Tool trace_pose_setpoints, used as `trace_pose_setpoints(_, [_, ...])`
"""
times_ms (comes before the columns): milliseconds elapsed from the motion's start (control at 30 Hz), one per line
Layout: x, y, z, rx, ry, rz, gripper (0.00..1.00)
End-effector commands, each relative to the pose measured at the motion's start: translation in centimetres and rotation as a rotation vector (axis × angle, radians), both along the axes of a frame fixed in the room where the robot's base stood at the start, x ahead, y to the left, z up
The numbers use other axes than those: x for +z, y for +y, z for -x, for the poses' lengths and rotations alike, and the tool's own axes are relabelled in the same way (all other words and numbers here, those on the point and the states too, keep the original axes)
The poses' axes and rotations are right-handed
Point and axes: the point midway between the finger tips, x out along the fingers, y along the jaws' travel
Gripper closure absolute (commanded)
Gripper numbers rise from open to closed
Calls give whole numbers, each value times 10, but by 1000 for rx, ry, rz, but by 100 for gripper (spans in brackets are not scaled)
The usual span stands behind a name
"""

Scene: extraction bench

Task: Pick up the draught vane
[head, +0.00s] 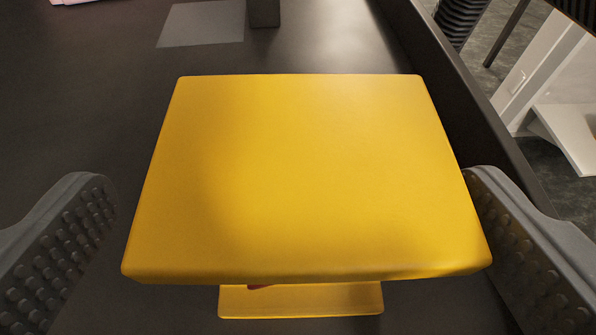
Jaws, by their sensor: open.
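The draught vane appears to be the yellow piece in the middle of the head view, with a broad flat plate (310,170) and rounded corners. A smaller yellow foot (300,302) shows below its near edge, with a bit of red between them. What joins plate and foot is hidden. My gripper (288,178) is open, with one grey studded finger on each side of the plate. The left finger is clear of the plate with a gap. The right finger is very close to the plate's right edge; I cannot tell if they touch.
The dark bench top (80,120) is clear to the left. A grey flat patch (203,24) and a dark upright block (264,12) are beyond the plate. A raised dark bench edge (470,110) runs along the right, with floor and a white structure (545,75) past it.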

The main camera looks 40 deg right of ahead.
Motion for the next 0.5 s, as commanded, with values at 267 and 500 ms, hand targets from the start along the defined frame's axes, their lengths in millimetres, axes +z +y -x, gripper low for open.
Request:
trace_pose_setpoints(267, [-14,-27,-23,-3,2,0,0])
trace_pose_setpoints(500, [-18,-34,-33,-1,1,1,0])
